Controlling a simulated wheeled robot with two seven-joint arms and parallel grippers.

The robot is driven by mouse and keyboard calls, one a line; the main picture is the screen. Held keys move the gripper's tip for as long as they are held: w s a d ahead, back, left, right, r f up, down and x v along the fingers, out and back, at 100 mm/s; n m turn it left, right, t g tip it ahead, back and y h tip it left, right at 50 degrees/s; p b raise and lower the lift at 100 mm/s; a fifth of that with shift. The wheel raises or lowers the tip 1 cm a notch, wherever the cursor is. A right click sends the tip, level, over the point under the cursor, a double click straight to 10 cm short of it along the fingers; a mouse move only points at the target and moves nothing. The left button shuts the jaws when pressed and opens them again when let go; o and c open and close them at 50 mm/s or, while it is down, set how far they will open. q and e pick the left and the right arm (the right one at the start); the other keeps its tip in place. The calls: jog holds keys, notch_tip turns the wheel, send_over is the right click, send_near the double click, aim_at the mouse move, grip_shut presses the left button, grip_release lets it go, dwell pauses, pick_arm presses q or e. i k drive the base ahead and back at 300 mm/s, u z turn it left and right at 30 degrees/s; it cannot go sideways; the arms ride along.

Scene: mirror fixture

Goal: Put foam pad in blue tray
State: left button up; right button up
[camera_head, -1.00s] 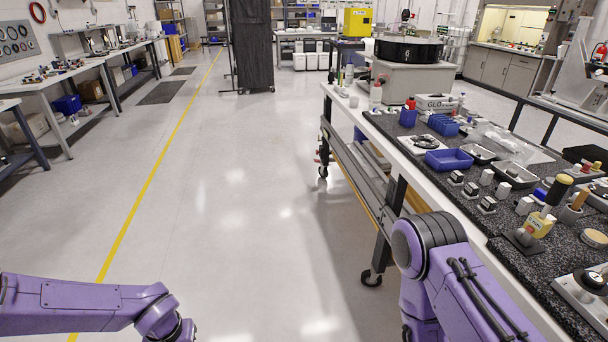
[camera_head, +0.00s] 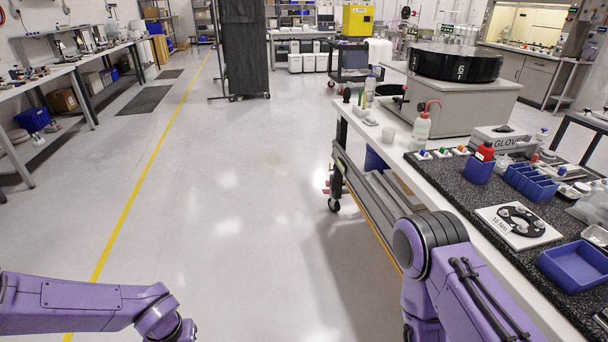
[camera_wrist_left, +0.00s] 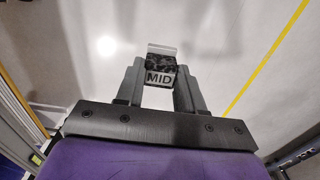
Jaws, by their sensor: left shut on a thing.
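The blue tray (camera_head: 575,266) is shallow and rectangular, and lies on the dark speckled bench top at the right of the head view. Its inside looks empty. In the left wrist view my left gripper (camera_wrist_left: 160,78) is shut on a small block (camera_wrist_left: 161,65) with a dark mottled face and a pale label reading MID. I cannot tell whether this block is the foam pad. The block is over open floor, away from the tray. No other foam pad can be made out. My right gripper is outside the view.
On the bench stand a blue compartment bin (camera_head: 531,183), a white plate with a black ring (camera_head: 520,223), a squeeze bottle (camera_head: 421,132) and a glove box (camera_head: 497,137). A wheeled metal frame is below. The floor (camera_head: 250,190) to the left is clear.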

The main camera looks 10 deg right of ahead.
aim_at(562, 275)
jog(key=i, duration=2.2)
jog(key=z, duration=3.45)
